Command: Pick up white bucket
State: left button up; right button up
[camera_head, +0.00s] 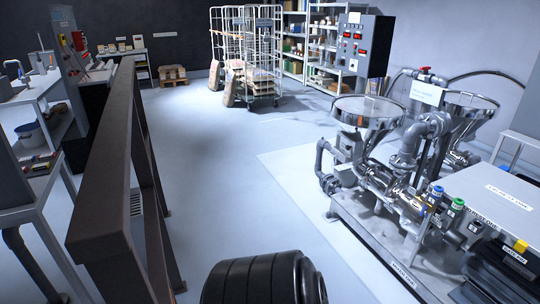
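A brown railing (103,165) runs between the left benches and the open floor (215,165). The steel hopper machine (385,180) fills the right. A control box (363,45), wire cage trolleys (245,55) and shelving (325,50) stand behind. The middle floor is clear.

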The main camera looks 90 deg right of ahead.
aim_at(348, 178)
jog(key=z, duration=2.2)
jog(key=i+l+z, duration=0.15)
jog(key=z, duration=0.95)
jog(key=i+z, duration=0.1)
jog(key=i, duration=0.35)
jog(key=i+j+z, duration=0.15)
jog(key=i, duration=0.3)
